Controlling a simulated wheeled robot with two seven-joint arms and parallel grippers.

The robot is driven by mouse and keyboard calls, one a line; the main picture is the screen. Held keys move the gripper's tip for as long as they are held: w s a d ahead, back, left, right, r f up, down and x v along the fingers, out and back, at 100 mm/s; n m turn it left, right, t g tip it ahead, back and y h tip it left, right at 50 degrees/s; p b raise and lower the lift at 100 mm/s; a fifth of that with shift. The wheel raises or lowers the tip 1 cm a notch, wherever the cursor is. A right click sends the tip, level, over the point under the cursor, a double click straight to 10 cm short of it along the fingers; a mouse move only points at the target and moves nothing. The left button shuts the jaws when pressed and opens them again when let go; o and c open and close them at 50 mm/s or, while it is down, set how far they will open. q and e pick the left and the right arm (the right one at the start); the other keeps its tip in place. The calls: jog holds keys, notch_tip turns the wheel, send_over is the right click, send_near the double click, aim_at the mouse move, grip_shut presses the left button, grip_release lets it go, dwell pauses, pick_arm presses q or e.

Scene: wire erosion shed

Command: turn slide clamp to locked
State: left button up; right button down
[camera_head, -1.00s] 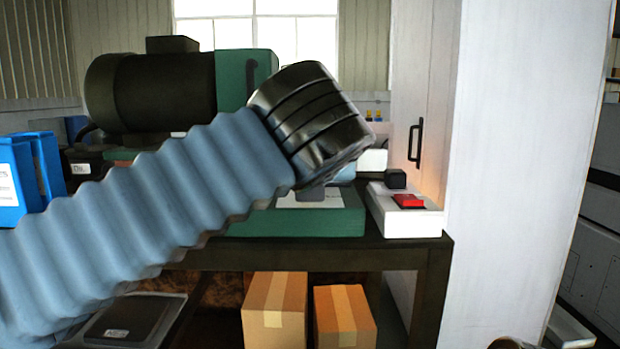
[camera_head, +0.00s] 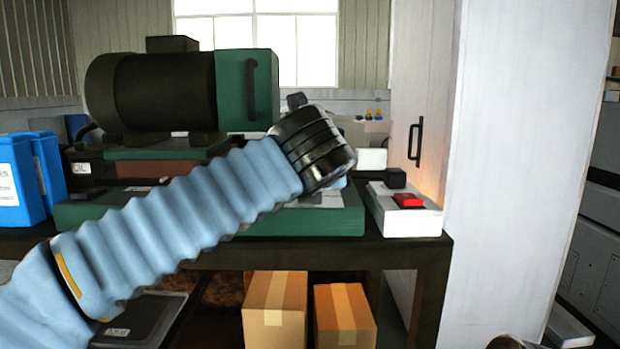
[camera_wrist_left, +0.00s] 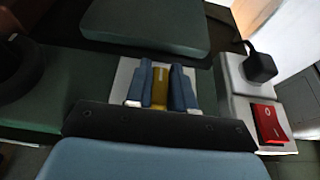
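A yellow, upright-looking lever piece (camera_wrist_left: 160,90), apparently the slide clamp, stands over a pale plate (camera_wrist_left: 123,80) in the left wrist view. The two blue fingers of my left gripper (camera_wrist_left: 161,68) flank it closely, one on each side; I cannot tell whether they press on it. In the head view the dark wrist of my left arm covers the clamp, and the fingers are hidden. The green machine base (camera_head: 348,222) lies under the wrist.
A motor (camera_head: 165,92) with a green end is behind. Blue folders (camera_head: 15,185) stand left. Cardboard boxes (camera_head: 274,310) sit under the table (camera_head: 432,262). A white cabinet (camera_head: 520,150) is right.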

pick_arm(q)
grip_shut()
